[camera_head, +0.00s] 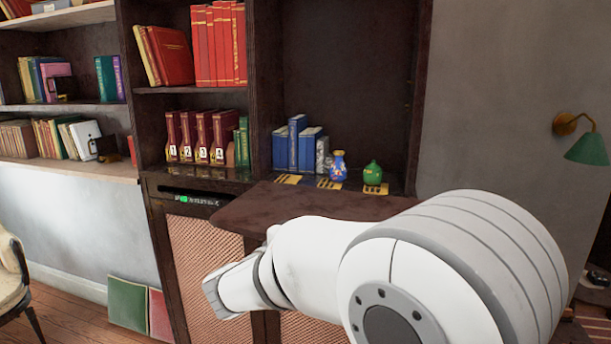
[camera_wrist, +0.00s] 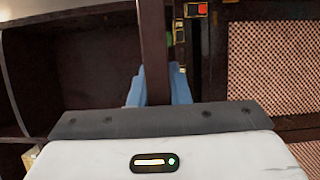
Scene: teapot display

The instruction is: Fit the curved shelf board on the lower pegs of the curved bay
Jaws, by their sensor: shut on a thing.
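The curved shelf board (camera_head: 290,207) is a dark brown, flat board held roughly level in front of the curved bay (camera_head: 345,75). It is outside the bay, and my arm covers its near right part. In the wrist view the board (camera_wrist: 153,45) shows edge-on as a dark strip. My gripper (camera_wrist: 158,88) is shut on it, with a pale blue finger on each side. My gripper's fingers are hidden in the head view. The bay is tall, dark and empty in its upper part. I cannot make out the lower pegs clearly.
On the bay's bottom ledge stand blue books (camera_head: 298,145), a blue vase (camera_head: 338,166) and a green vase (camera_head: 373,173), close behind the board. A bookcase with red books (camera_head: 218,45) adjoins at left. A green wall lamp (camera_head: 588,148) is at right.

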